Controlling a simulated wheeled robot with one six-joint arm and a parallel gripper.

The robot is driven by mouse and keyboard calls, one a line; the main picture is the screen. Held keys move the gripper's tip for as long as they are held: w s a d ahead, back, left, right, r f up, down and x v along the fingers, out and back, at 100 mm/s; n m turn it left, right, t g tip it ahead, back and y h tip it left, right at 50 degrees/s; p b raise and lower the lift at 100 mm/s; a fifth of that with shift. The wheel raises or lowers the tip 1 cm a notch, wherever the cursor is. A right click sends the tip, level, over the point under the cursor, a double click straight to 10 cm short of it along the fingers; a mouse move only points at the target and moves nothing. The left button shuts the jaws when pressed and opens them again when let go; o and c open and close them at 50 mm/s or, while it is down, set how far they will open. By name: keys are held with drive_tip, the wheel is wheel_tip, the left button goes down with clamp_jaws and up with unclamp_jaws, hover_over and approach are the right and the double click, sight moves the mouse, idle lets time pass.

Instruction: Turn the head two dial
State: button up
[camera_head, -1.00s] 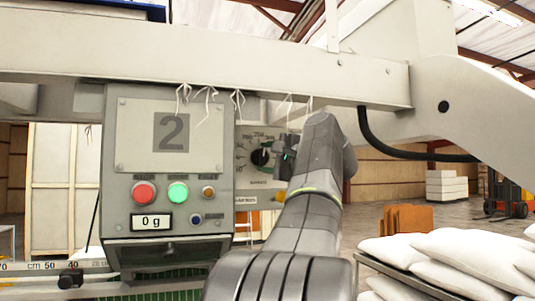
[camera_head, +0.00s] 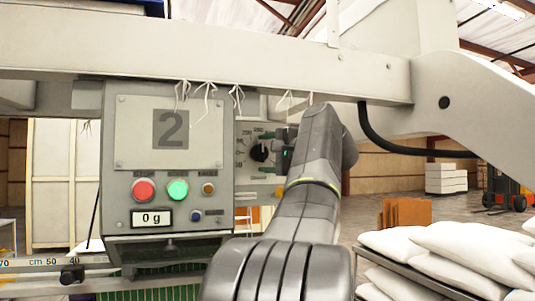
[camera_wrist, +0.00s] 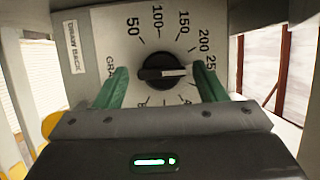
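The head two panel (camera_head: 168,160) carries a large "2", a red button, a green button and a display reading "0 g". The black dial (camera_head: 259,151) sits on a pale scale plate to the right of that panel, partly hidden by my arm. In the head view my gripper (camera_head: 275,153) is at the dial's right, mostly hidden.
A pale beam (camera_head: 200,50) crosses above the panel, with white strings hanging from it. A black cable (camera_head: 400,148) loops at the right.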

drive_tip(key=shift+d, duration=0.1)
drive_tip(key=b+v, duration=0.3)
drive_tip(key=v, duration=1)
drive_tip(key=shift+s, duration=0.35)
drive_tip(key=shift+d, duration=0.1)
drive_tip(key=p+x, duration=0.3)
drive_tip(key=x, duration=1)
drive_tip(key=shift+w+a, duration=0.2)
drive_tip(key=shift+w, duration=0.15)
drive_tip(key=shift+s+d, duration=0.1)
